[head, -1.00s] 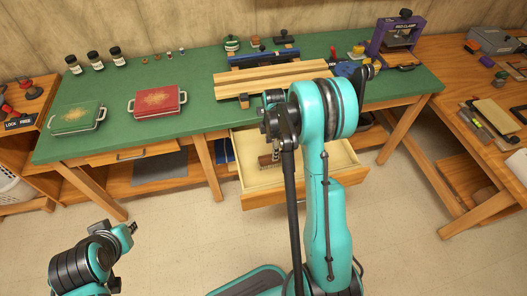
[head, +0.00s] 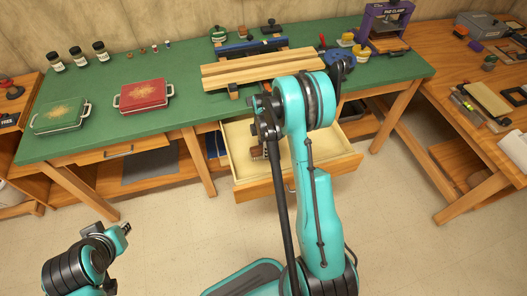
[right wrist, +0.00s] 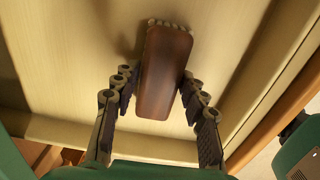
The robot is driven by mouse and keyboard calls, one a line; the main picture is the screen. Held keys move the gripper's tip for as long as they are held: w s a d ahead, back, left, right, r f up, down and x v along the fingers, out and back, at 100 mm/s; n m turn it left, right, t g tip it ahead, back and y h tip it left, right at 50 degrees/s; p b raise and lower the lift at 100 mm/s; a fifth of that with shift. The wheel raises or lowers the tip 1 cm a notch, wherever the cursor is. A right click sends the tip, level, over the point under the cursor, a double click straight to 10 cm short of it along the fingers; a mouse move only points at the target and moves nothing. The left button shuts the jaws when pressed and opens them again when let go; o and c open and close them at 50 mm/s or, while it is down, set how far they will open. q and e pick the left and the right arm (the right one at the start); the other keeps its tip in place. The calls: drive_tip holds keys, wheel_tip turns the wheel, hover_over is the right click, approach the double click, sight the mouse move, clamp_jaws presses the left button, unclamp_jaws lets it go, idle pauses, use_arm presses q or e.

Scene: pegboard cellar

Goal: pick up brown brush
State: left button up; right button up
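The brown brush (head: 257,152) lies in the open drawer (head: 240,176) under the green bench, partly hidden behind my right arm in the head view. In the right wrist view the brush (right wrist: 165,75) shows a smooth brown back, with pale bristle tufts at its far end. My right gripper (right wrist: 157,84) is open, with one finger on each side of the brush. I see gaps beside the brush's near part; whether the fingertips touch it is unclear. My left gripper (head: 124,229) is held low over the floor at the lower left, too small to read.
The drawer walls stand close around my right gripper. On the green bench (head: 190,75) are a red case (head: 143,96), a green case (head: 60,117), wooden boards (head: 262,70) and a purple clamp (head: 387,25). A second wooden table (head: 465,75) stands at right.

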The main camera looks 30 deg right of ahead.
drive_tip(key=shift+c, duration=0.6)
wheel_tip(320, 180, up, 4)
drive_tip(key=shift+p, duration=0.95)
drive_tip(key=s+d+r+p, duration=0.3)
drive_tip(key=s+d+r, duration=0.4)
drive_tip(key=d, duration=0.2)
drive_tip(key=shift+s, duration=0.25)
drive_tip(key=o, duration=0.6)
drive_tip(key=c, duration=0.4)
